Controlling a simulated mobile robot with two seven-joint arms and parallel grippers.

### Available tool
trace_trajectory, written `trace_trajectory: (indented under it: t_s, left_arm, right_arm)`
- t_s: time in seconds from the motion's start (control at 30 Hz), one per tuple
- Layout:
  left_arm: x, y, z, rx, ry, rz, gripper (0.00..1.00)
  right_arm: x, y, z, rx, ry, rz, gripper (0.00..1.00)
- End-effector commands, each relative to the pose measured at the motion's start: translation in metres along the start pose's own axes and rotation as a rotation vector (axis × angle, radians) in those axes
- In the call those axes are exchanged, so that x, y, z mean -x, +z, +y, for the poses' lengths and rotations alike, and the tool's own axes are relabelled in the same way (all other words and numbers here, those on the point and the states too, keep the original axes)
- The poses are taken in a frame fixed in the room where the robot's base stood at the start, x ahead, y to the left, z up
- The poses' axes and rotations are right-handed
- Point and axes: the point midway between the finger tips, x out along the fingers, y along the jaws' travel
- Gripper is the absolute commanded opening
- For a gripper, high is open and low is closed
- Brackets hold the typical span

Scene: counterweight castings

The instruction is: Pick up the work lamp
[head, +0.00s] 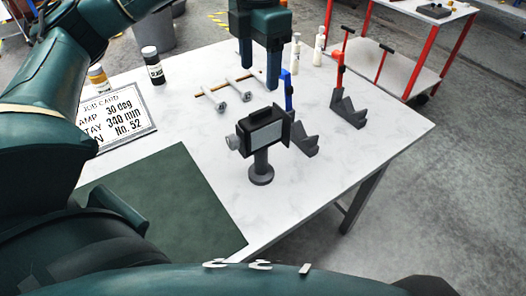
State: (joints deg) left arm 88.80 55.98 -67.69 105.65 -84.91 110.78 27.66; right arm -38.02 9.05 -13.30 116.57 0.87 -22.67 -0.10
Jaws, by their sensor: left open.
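The work lamp (265,137) stands upright on a round grey foot near the middle of the white table. It has a black box head with a pale grey panel, a handle on top and a knob at its left. My left gripper (259,77) points down above and behind the lamp in the picture. My right gripper is not in view.
A dark green mat (165,207) lies left of the lamp. Close right stand a blue-handled clamp (303,146) and a red-handled clamp (348,110).

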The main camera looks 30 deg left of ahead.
Motion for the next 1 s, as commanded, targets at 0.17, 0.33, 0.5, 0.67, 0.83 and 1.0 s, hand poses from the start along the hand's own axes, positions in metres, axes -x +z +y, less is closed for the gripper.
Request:
trace_trajectory:
  t_s: [0.17, 0.33, 0.5, 0.67, 0.83, 1.0]
  left_arm:
    - [-0.035, -0.001, -0.001, -0.002, -0.002, 0.006, 0.65]
    - [-0.061, 0.000, -0.001, -0.004, -0.002, 0.004, 0.65]
    - [-0.072, 0.000, -0.002, -0.005, -0.003, 0.003, 0.65]
    - [-0.090, 0.001, -0.007, -0.005, -0.004, 0.005, 0.65]
    - [-0.115, 0.003, -0.008, -0.004, -0.004, 0.002, 0.65]
    - [-0.123, 0.003, -0.008, -0.005, -0.004, 0.000, 0.65]
  right_arm:
    - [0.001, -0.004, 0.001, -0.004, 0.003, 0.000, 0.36]
    - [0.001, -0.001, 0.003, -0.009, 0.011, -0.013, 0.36]
    - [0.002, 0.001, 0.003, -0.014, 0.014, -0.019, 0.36]
    - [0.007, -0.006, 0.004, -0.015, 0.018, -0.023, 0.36]
    - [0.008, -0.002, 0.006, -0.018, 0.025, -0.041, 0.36]
    - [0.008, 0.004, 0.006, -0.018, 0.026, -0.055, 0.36]
